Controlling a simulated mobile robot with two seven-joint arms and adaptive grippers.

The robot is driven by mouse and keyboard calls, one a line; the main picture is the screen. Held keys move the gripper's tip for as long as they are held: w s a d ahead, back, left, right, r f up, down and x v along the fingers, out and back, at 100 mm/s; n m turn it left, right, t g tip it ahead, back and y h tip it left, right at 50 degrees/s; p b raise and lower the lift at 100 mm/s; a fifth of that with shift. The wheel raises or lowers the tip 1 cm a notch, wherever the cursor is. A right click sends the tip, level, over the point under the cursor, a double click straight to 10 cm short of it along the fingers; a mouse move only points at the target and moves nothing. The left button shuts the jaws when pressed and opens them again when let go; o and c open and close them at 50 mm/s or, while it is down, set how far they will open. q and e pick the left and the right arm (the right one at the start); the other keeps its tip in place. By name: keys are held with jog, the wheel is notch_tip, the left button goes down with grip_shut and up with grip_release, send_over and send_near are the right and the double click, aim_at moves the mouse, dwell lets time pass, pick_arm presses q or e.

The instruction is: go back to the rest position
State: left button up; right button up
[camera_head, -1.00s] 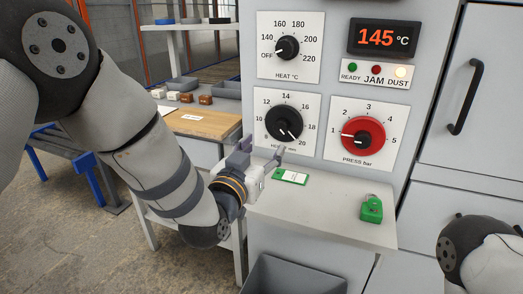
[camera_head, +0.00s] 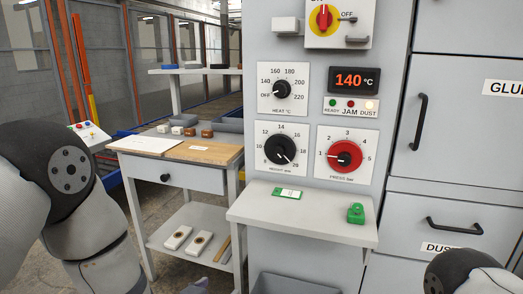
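My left arm (camera_head: 75,185) comes in from the left and hangs down past the bottom edge. A small grey-purple tip (camera_head: 196,287) at the bottom edge seems to belong to my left gripper; its opening cannot be told. My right arm (camera_head: 465,272) shows only as a dark joint and pale link at the lower right; its gripper is out of view. The heat dial (camera_head: 282,90) points to OFF. The black height dial (camera_head: 283,149) points near 20. The red press dial (camera_head: 345,156) points near 1. The display (camera_head: 354,80) reads 140 °C.
A side table (camera_head: 195,152) with a drawer stands left, with several small blocks behind. The dust lamp (camera_head: 369,105) is lit. Cabinets (camera_head: 455,130) stand right.

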pick_arm(q)
jog(key=s+a+f+g+y, duration=0.1)
jog(key=s+a+f+g, duration=0.2)
jog(key=s, duration=0.4)
jog(key=s+a+f+n+g+p, duration=0.1)
jog(key=s+a+f+g, duration=0.1)
jog(key=s+f, duration=0.4)
jog(key=s+a+f+g+y, duration=0.1)
jog(key=s+a+f+g, duration=0.15)
jog(key=s, duration=0.55)
jog(key=s+a+n+g, duration=0.1)
jog(key=s+a+g, duration=0.1)
jog(key=s, duration=0.9)
jog(key=s+a+f+g+y, duration=0.1)
jog(key=s+a+g, duration=0.2)
jog(key=s, duration=0.9)
jog(key=shift+a+n+g+p, duration=0.15)
jog(key=shift+n+g+p, duration=0.25)
jog(key=shift+g, duration=0.35)
pick_arm(e)
jog(key=shift+w+r+t, duration=0.5)
jog(key=shift+w+r, duration=0.4)
jog(key=shift+r, duration=0.3)
pick_arm(q)
jog(key=shift+f, duration=0.1)
